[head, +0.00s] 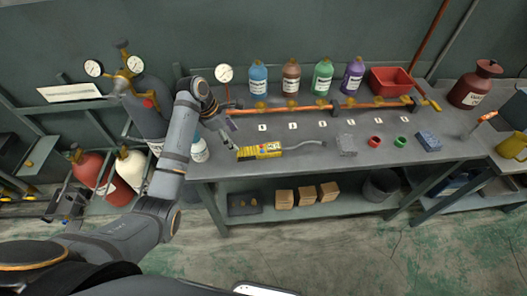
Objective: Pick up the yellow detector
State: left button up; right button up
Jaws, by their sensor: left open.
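The yellow detector (262,151) lies on the grey workbench (230,172), near its left end. It has a dark face with coloured marks, and a thin grey probe (306,144) bends away to the right. My left gripper (229,135) is open and empty, just left of the detector and a little farther back. It appears apart from the detector, though its fingers are small in this view. My right gripper does not show.
Blue (258,78), brown (291,77), green (323,77) and purple (353,76) bottles stand behind a copper pipe (290,107) with valves. A clear block (347,145), red ring (375,141), green ring (400,142) and blue sponge (429,141) sit right of the detector. Gas cylinders (131,168) stand left.

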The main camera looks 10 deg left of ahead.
aim_at(249, 151)
pick_arm(q)
jog(key=shift+w+d+r+n, duration=0.15)
jog(key=shift+w+r+n, duration=0.1)
jog(key=shift+r+n, duration=0.05)
jog(key=x, duration=0.5)
jog(key=shift+f+p, duration=0.1)
jog(key=shift+p, duration=0.2)
jog(key=x, duration=0.2)
jog(key=p+x, duration=0.1)
jog(key=x, duration=0.1)
jog(key=shift+s+d+f, duration=0.1)
jog(key=shift+d+f, duration=0.15)
jog(key=shift+d, duration=0.2)
jog(key=shift+f, duration=0.25)
jog(key=shift+r, duration=0.1)
jog(key=c, duration=1.2)
